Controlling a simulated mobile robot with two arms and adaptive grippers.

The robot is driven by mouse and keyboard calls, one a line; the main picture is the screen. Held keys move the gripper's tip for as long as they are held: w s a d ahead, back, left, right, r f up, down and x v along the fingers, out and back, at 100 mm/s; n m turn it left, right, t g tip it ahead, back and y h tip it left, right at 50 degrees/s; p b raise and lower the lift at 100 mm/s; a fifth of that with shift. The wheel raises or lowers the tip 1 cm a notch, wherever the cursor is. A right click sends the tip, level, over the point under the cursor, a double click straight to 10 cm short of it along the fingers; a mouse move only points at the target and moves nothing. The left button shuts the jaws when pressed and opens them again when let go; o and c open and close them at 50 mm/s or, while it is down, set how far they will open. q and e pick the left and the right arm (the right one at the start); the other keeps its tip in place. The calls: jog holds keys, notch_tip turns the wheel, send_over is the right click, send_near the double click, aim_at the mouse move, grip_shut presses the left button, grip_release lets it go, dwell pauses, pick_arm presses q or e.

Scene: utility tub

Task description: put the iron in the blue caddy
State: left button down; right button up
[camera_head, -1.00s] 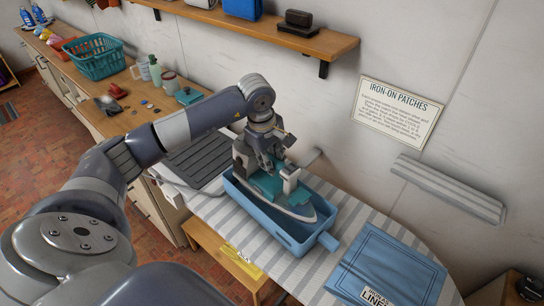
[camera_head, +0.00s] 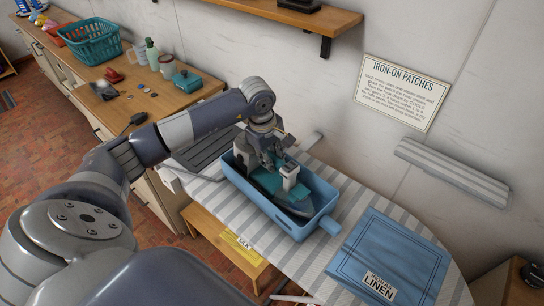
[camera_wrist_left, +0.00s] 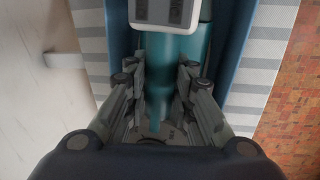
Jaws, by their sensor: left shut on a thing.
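The iron (camera_head: 268,181), teal and white with a grey soleplate, is down inside the blue caddy (camera_head: 262,204) in the head view. The caddy's walls rise around it; whether the iron touches the caddy floor is hidden. My left gripper (camera_head: 270,163) reaches down from above and is shut on the iron. In the left wrist view its fingers (camera_wrist_left: 162,95) stand on both sides of the iron's teal body (camera_wrist_left: 180,52), with the caddy's blue walls (camera_wrist_left: 238,35) outside them. My right gripper is not in view.
The caddy stands on a striped ironing board (camera_head: 295,262). A folded blue linen bag (camera_head: 390,255) lies to its right. A wooden counter (camera_head: 125,90) with a teal basket (camera_head: 92,45) is at the left. A wall shelf (camera_head: 300,20) hangs above.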

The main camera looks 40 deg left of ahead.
pick_arm(q)
jog(key=shift+r, duration=0.15)
jog(key=shift+f+b, duration=0.45)
jog(key=c, duration=1.3)
grip_release()
jog(key=shift+s+f, duration=0.15)
jog(key=shift+r, duration=0.45)
notch_tip(320, 180, up, 11)
jog(key=s, duration=0.2)
jog(key=shift+a, duration=0.2)
jog(key=shift+s+r, duration=0.1)
